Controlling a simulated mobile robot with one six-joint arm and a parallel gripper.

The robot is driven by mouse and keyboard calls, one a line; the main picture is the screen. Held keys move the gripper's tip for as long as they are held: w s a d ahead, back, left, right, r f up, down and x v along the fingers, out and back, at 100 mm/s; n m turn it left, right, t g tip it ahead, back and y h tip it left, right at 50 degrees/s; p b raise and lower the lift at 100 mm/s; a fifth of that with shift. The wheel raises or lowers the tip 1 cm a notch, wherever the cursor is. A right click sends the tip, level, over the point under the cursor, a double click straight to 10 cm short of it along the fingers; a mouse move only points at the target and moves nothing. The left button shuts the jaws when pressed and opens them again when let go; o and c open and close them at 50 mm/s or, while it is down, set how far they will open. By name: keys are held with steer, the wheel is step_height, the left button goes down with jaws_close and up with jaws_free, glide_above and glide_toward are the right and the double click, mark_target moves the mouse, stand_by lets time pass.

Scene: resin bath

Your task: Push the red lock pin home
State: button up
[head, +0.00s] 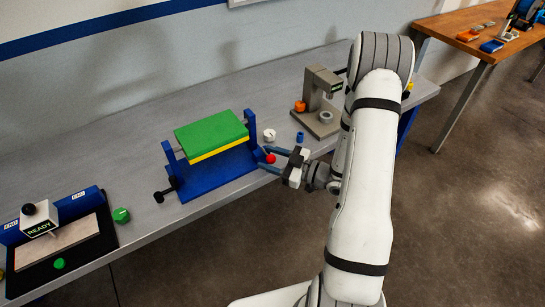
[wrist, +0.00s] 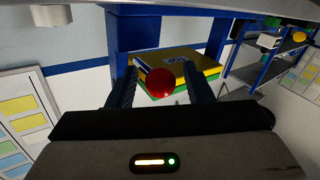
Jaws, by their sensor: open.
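The red lock pin (head: 270,158) shows as a round red knob at the right end of the blue stand (head: 215,176). The stand carries a green and yellow block (head: 211,132) between two blue uprights. My gripper (head: 271,159) is open, its two blue fingers reaching left to the pin from the right. In the wrist view the red knob (wrist: 159,82) lies between the tips of my gripper (wrist: 160,85), nearer the middle, with the block (wrist: 178,65) behind it. I cannot tell whether the fingers touch the knob. The pin's shaft is hidden behind the knob.
A white knob (head: 269,135) and a small blue cylinder (head: 300,137) stand near the gripper. A grey press (head: 320,105) with an orange part is behind. A black crank (head: 165,190) is at the stand's left.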

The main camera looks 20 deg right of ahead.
steer(key=shift+c, duration=0.6)
jaws_close()
